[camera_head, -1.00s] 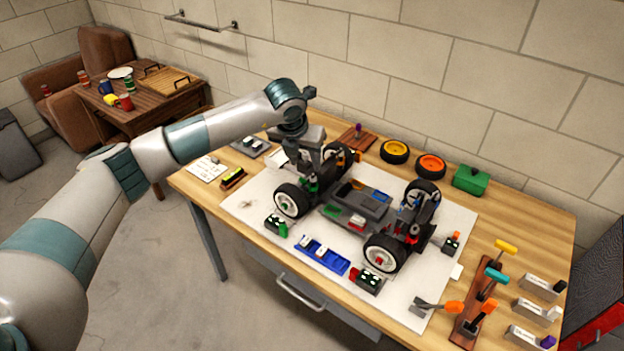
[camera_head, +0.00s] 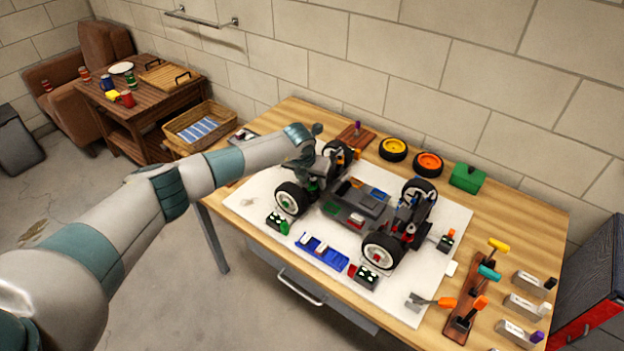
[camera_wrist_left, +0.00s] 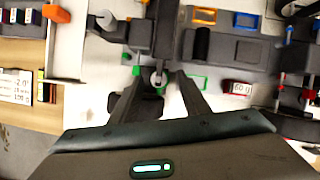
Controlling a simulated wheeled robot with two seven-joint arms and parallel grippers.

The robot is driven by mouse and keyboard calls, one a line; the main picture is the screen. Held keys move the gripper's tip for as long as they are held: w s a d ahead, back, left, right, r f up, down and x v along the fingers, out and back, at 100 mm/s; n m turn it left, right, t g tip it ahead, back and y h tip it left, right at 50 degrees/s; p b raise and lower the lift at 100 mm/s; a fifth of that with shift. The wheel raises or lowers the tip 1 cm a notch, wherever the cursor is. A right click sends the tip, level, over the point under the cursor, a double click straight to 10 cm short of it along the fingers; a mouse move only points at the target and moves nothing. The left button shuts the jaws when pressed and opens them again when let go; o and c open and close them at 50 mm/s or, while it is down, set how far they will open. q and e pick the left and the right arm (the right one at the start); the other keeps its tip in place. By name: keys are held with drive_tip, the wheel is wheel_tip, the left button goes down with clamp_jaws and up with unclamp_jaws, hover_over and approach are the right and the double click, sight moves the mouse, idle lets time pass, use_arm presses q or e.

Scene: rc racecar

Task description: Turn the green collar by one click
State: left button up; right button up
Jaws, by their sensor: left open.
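The racecar chassis (camera_head: 352,207) stands on a white mat on the workbench. Green parts that look like the green collar (camera_head: 313,184) show by its front-left wheel in the head view. In the left wrist view green parts (camera_wrist_left: 195,82) show on both sides of a grey post (camera_wrist_left: 158,76); the post and fingers hide the middle. My left gripper (camera_wrist_left: 160,92) is open, its fingers to either side of the post's near end. I cannot tell whether they touch the collar. In the head view my left forearm and wrist largely hide this gripper. My right gripper is not in view.
Wheels stand close to the left hand. A blue tray (camera_head: 323,251) and small dark blocks lie on the mat (camera_head: 262,203) in front. Tools lie on the right. A basket (camera_head: 200,127) stands beyond the bench.

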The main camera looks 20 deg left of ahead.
use_arm(q)
drive_tip(key=shift+c, duration=0.7)
drive_tip(key=c, duration=0.9)
